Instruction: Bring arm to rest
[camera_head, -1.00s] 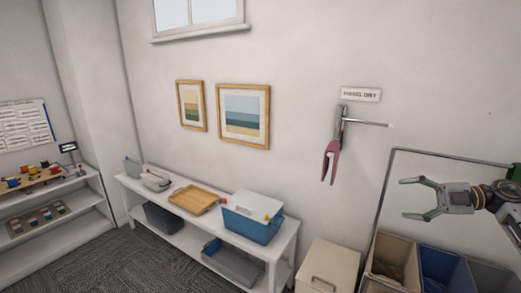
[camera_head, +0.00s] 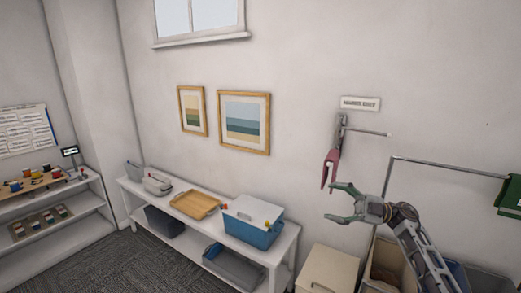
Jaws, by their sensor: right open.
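My right gripper (camera_head: 340,204) is open and empty, with its fingers pointing left. Its arm comes in from the lower right. In the picture the gripper sits just below a pink cloth (camera_head: 330,169) that hangs from a metal wall rail (camera_head: 368,132). The gripper and the cloth look apart, though their distance in depth is hard to tell. My left gripper is not in view.
A white bench (camera_head: 272,257) along the wall bears a blue cooler (camera_head: 252,222), a wooden tray (camera_head: 196,204) and bins. A beige box (camera_head: 328,268) and open bins stand below my right arm. A metal rack (camera_head: 440,164) holds a green cloth (camera_head: 510,196) at the right. Carpet at lower left is clear.

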